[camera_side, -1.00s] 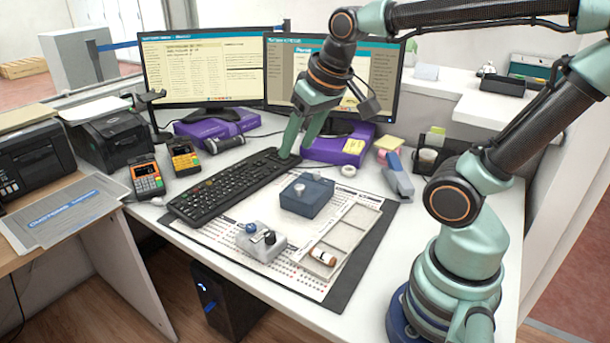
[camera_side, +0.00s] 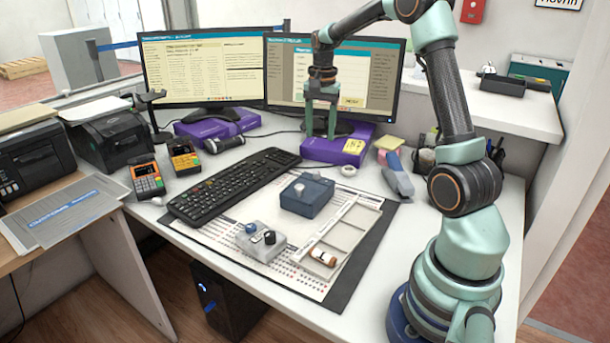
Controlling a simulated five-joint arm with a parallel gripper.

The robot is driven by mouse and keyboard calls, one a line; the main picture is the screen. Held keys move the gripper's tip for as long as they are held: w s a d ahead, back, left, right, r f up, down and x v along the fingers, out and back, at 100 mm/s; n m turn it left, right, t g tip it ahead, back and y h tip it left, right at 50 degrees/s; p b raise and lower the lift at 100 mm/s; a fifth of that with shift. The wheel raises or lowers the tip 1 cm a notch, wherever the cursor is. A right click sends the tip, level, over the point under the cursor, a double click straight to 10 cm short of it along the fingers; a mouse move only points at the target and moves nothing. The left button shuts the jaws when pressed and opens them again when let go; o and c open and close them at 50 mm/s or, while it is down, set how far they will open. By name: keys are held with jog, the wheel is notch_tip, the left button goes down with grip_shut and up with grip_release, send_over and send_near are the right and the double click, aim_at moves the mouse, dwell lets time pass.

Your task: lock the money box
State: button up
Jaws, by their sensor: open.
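The money box appears to be the small dark blue box (camera_side: 307,197) on the desk mat, with a pale grey knob-like part on its top. Its lid looks shut; whether it is locked cannot be told. My gripper (camera_side: 320,136) is open and empty, pointing down with its fingers apart. In the picture it is above and behind the blue box, in front of the right monitor and close to the purple box. It is clear of the blue box.
A grey block (camera_side: 261,242) with a blue knob and a black knob stands in front. A pale compartment tray (camera_side: 352,215) holds a small brown-and-white item (camera_side: 324,256). A keyboard (camera_side: 232,185) lies left; a purple box (camera_side: 340,148) and monitors (camera_side: 350,75) stand behind.

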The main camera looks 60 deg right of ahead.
aim_at(317, 172)
jog(key=f, duration=1.2)
jog(key=shift+w+a, duration=0.1)
jog(key=shift+w, duration=0.15)
jog(key=shift+r, duration=0.1)
grip_shut()
